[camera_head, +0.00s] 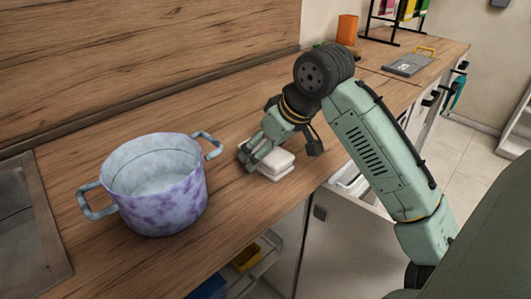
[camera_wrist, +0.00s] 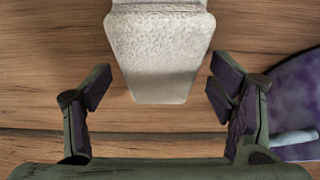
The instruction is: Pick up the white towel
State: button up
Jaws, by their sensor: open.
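The white towel (camera_head: 274,163) lies folded in a thick stack on the wooden counter, right of the purple-and-white pot. My gripper (camera_head: 251,157) is right at the towel in the head view and covers part of it. In the wrist view the towel (camera_wrist: 160,55) runs in from the top edge, and its near end reaches toward the space between my fingers. My gripper (camera_wrist: 158,95) is open there, one finger to each side, with bare wood showing between each finger and the towel. The far part of the towel is out of the wrist view.
The two-handled pot (camera_head: 155,185) stands close left of my gripper; it also shows at the right edge of the wrist view (camera_wrist: 298,90). A metal sink (camera_head: 30,230) is at far left. An orange cup (camera_head: 347,30) and a grey board (camera_head: 408,64) are farther back. An open drawer is below the counter.

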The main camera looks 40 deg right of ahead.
jog(key=shift+w+f, duration=0.15)
jog(key=shift+f, duration=0.1)
jog(key=shift+f, duration=0.25)
dwell(0.3)
jog(key=c, duration=1.4)
